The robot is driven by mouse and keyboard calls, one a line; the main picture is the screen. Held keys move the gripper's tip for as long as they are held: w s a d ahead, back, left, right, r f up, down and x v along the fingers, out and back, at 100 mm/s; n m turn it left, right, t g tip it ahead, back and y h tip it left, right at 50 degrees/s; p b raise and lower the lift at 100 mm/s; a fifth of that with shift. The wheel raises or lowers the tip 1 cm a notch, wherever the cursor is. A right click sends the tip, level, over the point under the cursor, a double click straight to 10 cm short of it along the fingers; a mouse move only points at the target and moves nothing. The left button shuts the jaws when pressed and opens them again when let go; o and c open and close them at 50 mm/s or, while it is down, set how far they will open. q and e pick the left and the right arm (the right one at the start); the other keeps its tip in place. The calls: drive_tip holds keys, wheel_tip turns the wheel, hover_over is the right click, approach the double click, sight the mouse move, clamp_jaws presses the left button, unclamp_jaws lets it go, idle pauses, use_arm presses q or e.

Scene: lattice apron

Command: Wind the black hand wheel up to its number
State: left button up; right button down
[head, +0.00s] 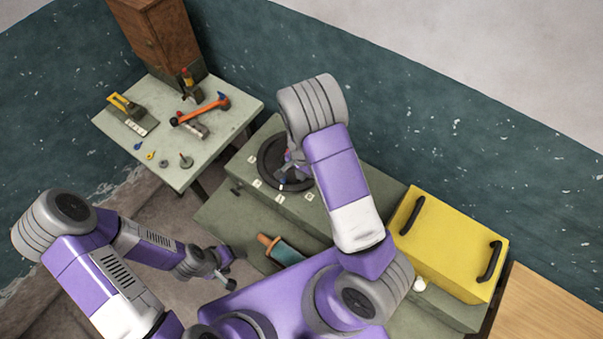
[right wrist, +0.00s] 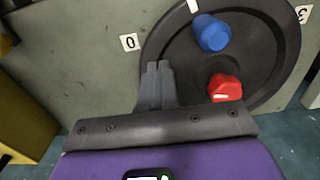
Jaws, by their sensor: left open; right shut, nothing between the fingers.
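In the right wrist view the wheel (right wrist: 180,48) carries a blue knob (right wrist: 211,33) and a red knob (right wrist: 224,87). A white mark (right wrist: 193,5) shows at its top edge. A "0" label (right wrist: 129,42) and a "3" label (right wrist: 303,13) lie outside the rim. My right gripper (right wrist: 157,68) is shut and empty, its fingers overlapping the wheel's edge, left of both knobs; contact is unclear. My left gripper (head: 228,268) is open, low and away from the wheel.
A yellow box with black handles (head: 451,240) stands right of the wheel. A roll with a wooden handle (head: 280,250) lies below the wheel. A side table (head: 231,113) at left holds a hammer (head: 205,108) and other tools. A wooden cabinet (head: 157,38) stands behind.

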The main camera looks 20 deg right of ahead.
wheel_tip(320, 180, up, 6)
drive_tip(key=p, duration=0.2)
drive_tip(key=shift+r+p, duration=0.15)
drive_tip(key=shift+p, duration=0.15)
idle(0.4)
drive_tip(key=shift+s, duration=0.1)
